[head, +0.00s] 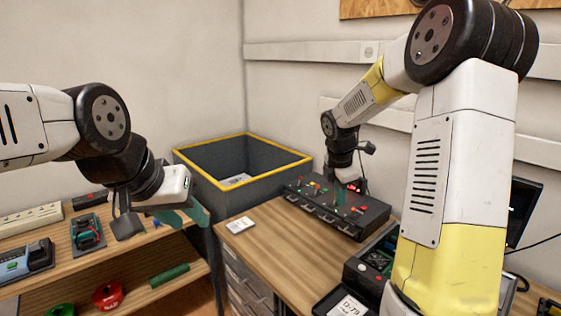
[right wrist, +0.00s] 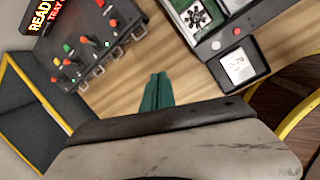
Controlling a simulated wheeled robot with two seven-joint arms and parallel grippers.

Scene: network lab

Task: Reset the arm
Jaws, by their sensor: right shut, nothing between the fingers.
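My right arm reaches over the wooden bench, bent at the elbow. Its gripper (head: 340,193) hangs by the black switch console (head: 352,224) in the head view and partly hides it. In the right wrist view the green fingers of that gripper (right wrist: 158,80) lie together, empty, over bare wood beside the console (right wrist: 85,45). I cannot tell its exact height above the bench. My left arm comes in from the left; its gripper (head: 186,214) is over the shelf's right end, near the grey bin, its teal fingers apart with nothing seen between them.
A grey bin with a yellow rim (head: 247,134) stands in the corner. The bench (head: 270,255) holds a white card (head: 240,225) and a device with a fan (head: 375,262). The left shelf holds a power strip (head: 30,217), tools and a red roll (head: 108,295). Bare wood lies before the console.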

